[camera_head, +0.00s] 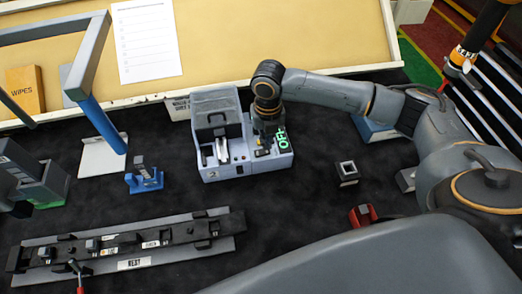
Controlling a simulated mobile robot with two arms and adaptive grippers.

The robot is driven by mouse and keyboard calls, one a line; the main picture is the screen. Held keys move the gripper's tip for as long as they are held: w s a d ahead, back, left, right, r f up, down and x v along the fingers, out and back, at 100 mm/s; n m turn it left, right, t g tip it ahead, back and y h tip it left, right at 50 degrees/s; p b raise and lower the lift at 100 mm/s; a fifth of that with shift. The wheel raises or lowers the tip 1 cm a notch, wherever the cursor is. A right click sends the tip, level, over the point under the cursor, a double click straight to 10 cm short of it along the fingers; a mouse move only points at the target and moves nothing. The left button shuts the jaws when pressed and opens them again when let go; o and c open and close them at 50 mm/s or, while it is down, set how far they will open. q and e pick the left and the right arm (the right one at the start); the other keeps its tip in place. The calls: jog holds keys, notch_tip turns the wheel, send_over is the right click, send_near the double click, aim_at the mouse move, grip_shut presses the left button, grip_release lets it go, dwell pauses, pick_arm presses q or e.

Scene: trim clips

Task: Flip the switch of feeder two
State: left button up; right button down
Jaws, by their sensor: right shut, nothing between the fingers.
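A light grey feeder box (222,172) stands on the dark mat in the middle of the head view. It has a dark hopper at the back, a white round part in front and a small display with green characters (282,141) on its right side. The characters are too small to read surely. My right gripper (264,143) points down over the feeder's right-hand panel, beside the display. It is shut and empty. It hides the controls beneath it, so I cannot tell the switch's position or whether I touch it.
A nest fixture (135,264) with a long black bar lies at the front left. A small blue holder (145,182), a dark square block (346,173) and a red part (362,215) stand around the feeder. A grey frame with a blue post (101,124) rises at left.

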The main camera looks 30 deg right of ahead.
aim_at(267, 151)
jog(key=shift+f+b, duration=0.45)
jog(key=shift+f, duration=0.65)
dwell(0.5)
notch_tip(267, 151, up, 5)
jog(key=p, duration=0.5)
jog(key=shift+r+p, duration=0.15)
jog(key=shift+p, duration=0.2)
jog(key=shift+r+p, duration=0.3)
jog(key=shift+r, duration=0.65)
jog(key=shift+f, duration=0.1)
